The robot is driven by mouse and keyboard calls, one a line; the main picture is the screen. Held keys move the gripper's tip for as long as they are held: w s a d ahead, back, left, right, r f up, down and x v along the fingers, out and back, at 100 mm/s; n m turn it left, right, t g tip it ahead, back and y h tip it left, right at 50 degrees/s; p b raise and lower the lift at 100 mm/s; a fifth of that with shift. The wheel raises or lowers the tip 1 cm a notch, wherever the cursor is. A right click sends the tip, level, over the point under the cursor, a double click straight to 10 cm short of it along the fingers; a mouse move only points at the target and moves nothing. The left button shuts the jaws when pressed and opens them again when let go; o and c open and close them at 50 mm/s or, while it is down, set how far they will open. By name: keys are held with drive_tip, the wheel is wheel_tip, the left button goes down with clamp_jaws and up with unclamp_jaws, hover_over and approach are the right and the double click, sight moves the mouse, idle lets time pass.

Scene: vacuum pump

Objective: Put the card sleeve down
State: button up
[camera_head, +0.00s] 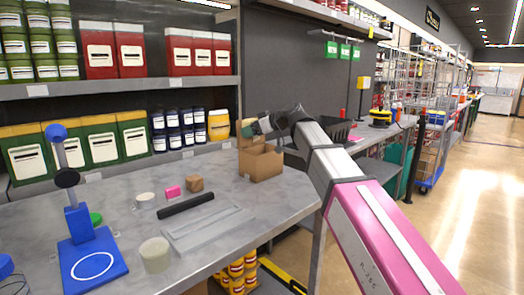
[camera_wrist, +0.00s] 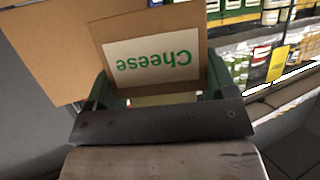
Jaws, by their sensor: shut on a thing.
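The card sleeve (camera_wrist: 105,32), brown with a white label reading "Cheese" in green, upside down in the wrist view, is between the green fingers of my gripper (camera_wrist: 163,98). My gripper is shut on it. In the head view my gripper (camera_head: 251,128) is at the far right part of the grey table (camera_head: 110,215), just above an open cardboard box (camera_head: 262,164). Only a small brown bit of the sleeve shows there. I cannot tell whether the sleeve touches the box.
A blue stand (camera_head: 90,255), a black bar (camera_head: 186,205), a clear flat tray (camera_head: 208,230), a pale cylinder (camera_head: 155,255), a pink block (camera_head: 173,191) and a small brown block (camera_head: 195,183) are on the table. Stocked shelves (camera_head: 120,90) stand behind. Bare tabletop lies right of the tray.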

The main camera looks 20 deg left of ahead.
drive_tip(key=w+d+f, duration=0.2)
drive_tip(key=w+f, duration=0.3)
drive_tip(key=f, duration=0.2)
drive_tip(key=shift+w+d+f, duration=0.2)
drive_tip(key=shift+w+f, duration=0.05)
drive_tip(key=shift+f, duration=0.2)
drive_tip(key=shift+f, duration=0.2)
drive_tip(key=shift+s+d+f, duration=0.1)
drive_tip(key=shift+s+f, duration=0.05)
drive_tip(key=shift+f, duration=0.2)
drive_tip(key=o, duration=0.6)
drive_tip(key=shift+s+f, duration=0.1)
drive_tip(key=shift+o, duration=0.2)
drive_tip(key=w+r+v, duration=0.1)
drive_tip(key=v, duration=1.1)
drive_tip(key=shift+s+r, duration=0.3)
